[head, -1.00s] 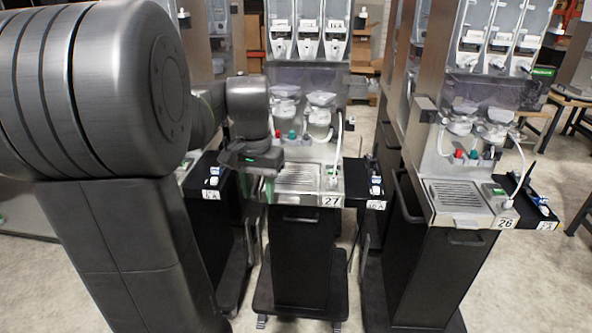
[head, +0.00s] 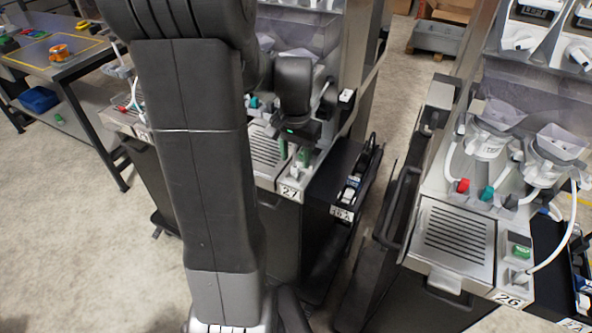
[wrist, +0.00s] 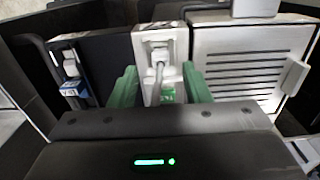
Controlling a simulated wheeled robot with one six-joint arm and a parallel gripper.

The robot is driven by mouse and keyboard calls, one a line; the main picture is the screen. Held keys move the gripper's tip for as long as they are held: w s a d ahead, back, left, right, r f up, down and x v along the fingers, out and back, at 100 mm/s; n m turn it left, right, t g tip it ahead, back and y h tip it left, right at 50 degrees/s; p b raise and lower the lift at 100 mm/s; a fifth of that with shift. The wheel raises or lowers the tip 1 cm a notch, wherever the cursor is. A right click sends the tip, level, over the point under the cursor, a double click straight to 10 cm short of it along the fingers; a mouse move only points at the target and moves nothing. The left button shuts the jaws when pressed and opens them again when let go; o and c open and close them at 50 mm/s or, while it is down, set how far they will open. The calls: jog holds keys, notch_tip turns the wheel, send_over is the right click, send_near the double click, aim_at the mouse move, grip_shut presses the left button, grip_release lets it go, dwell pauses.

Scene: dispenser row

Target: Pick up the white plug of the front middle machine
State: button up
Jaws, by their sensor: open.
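The middle machine, labelled 27 (head: 289,191), is partly hidden behind my arm in the head view. My gripper (head: 293,160), with green fingers, is over its front right corner, right of the drip grille. In the wrist view my gripper (wrist: 160,84) is open, one green finger on each side of a pale panel. The white plug (wrist: 159,53) with its grey-white cable appears seated in that panel, between and beyond the fingertips. No contact shows. In the head view the plug is hidden by my gripper.
The drip grille (wrist: 238,75) lies right of the plug in the wrist view. A black side shelf with a blue-and-white connector (wrist: 72,88) is on the left. Machine 26 (head: 455,236) stands to the right in the head view, across a narrow gap.

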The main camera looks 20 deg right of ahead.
aim_at(295, 167)
jog(key=shift+f, duration=0.75)
jog(key=shift+a+f, duration=0.1)
jog(key=shift+f, duration=0.5)
grip_shut()
notch_tip(295, 167, up, 10)
jog(key=shift+r+p, duration=0.75)
jog(key=shift+r, duration=0.35)
dwell(0.4)
